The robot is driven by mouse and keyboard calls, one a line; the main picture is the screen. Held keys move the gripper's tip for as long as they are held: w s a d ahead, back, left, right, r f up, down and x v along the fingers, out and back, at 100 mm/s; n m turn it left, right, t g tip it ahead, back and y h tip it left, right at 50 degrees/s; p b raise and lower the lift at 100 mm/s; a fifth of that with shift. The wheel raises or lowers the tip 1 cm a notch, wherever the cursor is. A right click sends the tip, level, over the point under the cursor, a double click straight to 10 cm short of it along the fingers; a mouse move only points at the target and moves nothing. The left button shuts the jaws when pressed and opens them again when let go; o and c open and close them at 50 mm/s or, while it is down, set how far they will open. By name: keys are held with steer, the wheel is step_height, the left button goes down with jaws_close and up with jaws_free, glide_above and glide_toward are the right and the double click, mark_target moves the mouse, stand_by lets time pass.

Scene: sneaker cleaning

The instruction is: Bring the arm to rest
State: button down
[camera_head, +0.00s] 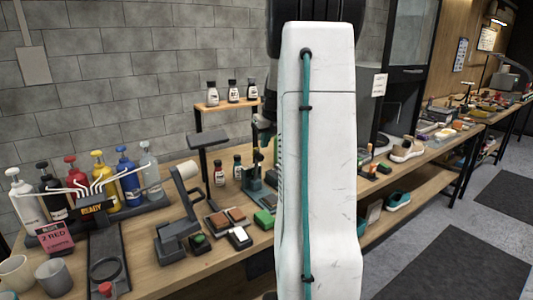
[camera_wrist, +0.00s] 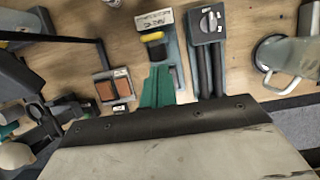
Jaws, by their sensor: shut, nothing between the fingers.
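My arm's white link with a teal cable stands upright in the middle of the head view and hides part of the bench behind it. My gripper is not clearly visible there. In the wrist view my gripper (camera_wrist: 159,72) shows as teal fingers, shut with nothing between them, in front of its dark edge and pale body. The fingers point toward a grey holder with a yellow-topped item (camera_wrist: 153,38). How far they are above the bench cannot be told.
The wooden bench (camera_head: 225,262) carries colored pump bottles (camera_head: 103,177), a grey stand (camera_head: 177,240), brown blocks (camera_wrist: 112,89) and a green block (camera_head: 264,219). A sneaker (camera_head: 407,149) sits farther right. Floor lies right.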

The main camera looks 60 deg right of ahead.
steer(key=shift+w+d+r, duration=0.2)
steer(key=shift+w+r, duration=0.3)
steer(key=shift+r, duration=0.3)
steer(key=shift+w+d+r, duration=0.15)
steer(key=shift+w+r, duration=0.3)
steer(key=shift+r, duration=0.3)
steer(key=s+a+m, duration=0.7)
steer(key=a+m, duration=0.3)
steer(key=a, duration=0.6)
steer(key=s+a+f+m+g+y, duration=0.1)
steer(key=s+a+m, duration=0.6)
steer(key=a+m, duration=0.4)
steer(key=s+a+m+g, duration=0.1)
steer(key=s+a+m, duration=0.7)
steer(key=a, duration=1.2)
steer(key=shift+a+f+m, duration=0.15)
steer(key=shift+a+m, duration=0.15)
steer(key=shift+m, duration=0.9)
